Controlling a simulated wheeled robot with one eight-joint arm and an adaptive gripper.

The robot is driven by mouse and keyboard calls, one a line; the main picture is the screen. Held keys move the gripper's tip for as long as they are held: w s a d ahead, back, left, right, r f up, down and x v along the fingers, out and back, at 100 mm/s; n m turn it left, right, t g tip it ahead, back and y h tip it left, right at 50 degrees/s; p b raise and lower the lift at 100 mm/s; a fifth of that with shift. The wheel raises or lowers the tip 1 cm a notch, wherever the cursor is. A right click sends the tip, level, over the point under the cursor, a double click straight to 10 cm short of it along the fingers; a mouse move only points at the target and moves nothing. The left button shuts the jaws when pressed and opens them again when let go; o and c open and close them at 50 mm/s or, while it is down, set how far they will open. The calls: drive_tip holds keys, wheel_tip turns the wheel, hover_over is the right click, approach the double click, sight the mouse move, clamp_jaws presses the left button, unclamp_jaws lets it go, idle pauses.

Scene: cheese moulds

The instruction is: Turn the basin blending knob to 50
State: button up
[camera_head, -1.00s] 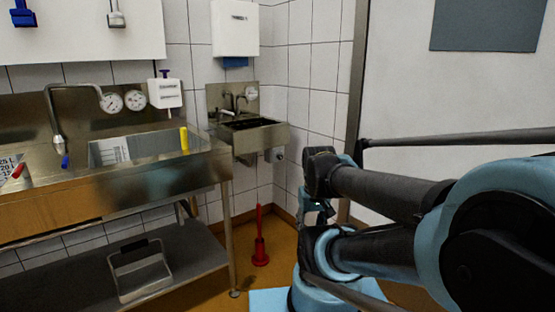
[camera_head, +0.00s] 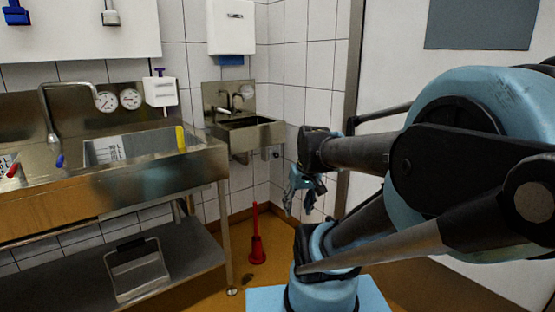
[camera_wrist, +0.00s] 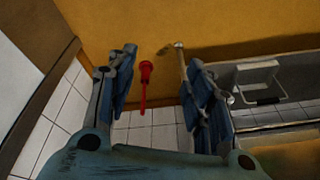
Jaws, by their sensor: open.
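A small steel basin (camera_head: 250,135) hangs on the tiled wall in the far corner of the head view. A small round pale dial (camera_head: 247,91) sits on its backsplash, right of the tap; its markings are too small to read. Two larger round white dials, one left (camera_head: 107,101) and one right (camera_head: 131,99), are on the backsplash of the long sink. My gripper (camera_head: 298,208) is open and empty, pointing down, right of and below the basin in the picture. In the wrist view my gripper (camera_wrist: 157,65) has its fingers apart above the floor, with no knob between them.
A long steel sink bench (camera_head: 120,185) fills the left side. A red plunger-like tool (camera_head: 257,245) stands on the floor below the basin and shows in the wrist view (camera_wrist: 145,78). A white dispenser (camera_head: 231,30) hangs above the basin. A wall stands close on the right.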

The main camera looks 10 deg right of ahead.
drive_tip(key=w+r+n+t+y, duration=0.2)
drive_tip(key=w+r, duration=0.2)
drive_tip(key=w, duration=1.4)
drive_tip(key=w+r+n+t+y, duration=0.1)
drive_tip(key=w+r+t+y, duration=0.15)
drive_tip(key=w, duration=1.55)
drive_tip(key=n+t+y, duration=0.1)
drive_tip(key=n+t, duration=0.1)
drive_tip(key=t, duration=0.2)
approach(277, 155)
drive_tip(key=x, duration=0.9)
drive_tip(key=shift+w+f, duration=0.15)
drive_tip(key=shift+w, duration=0.05)
drive_tip(key=shift+t, duration=0.25)
drive_tip(key=c, duration=1)
